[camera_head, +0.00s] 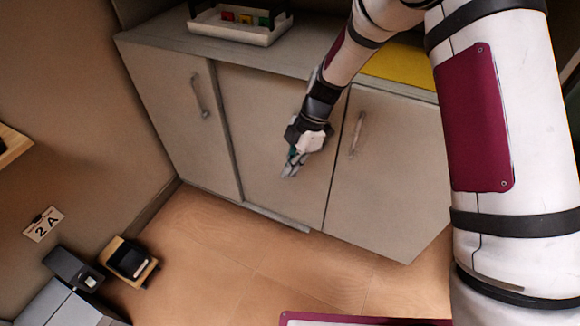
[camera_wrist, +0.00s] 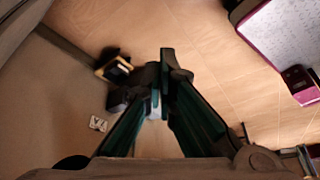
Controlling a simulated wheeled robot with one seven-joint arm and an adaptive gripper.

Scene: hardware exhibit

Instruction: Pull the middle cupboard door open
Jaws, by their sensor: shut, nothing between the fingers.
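The grey cupboard has three doors side by side. The middle door (camera_head: 265,125) is behind my gripper (camera_head: 291,168) in the head view. A light strip shows along its bottom edge, and I cannot tell whether the door stands slightly ajar. I see no handle on it; my gripper and forearm cover part of its right side. My gripper points downward in front of this door, with its fingers shut and empty. Contact with the door cannot be told. In the wrist view the gripper fingers (camera_wrist: 165,80) come together over the floor.
The left door (camera_head: 175,110) and right door (camera_head: 385,170) look closed and have bar handles. A white tray (camera_head: 235,30) with small coloured items and a yellow mat (camera_head: 400,66) lie on top. Wooden floor (camera_head: 230,260) is clear before the cupboard; a small boxed device (camera_head: 130,262) stands left.

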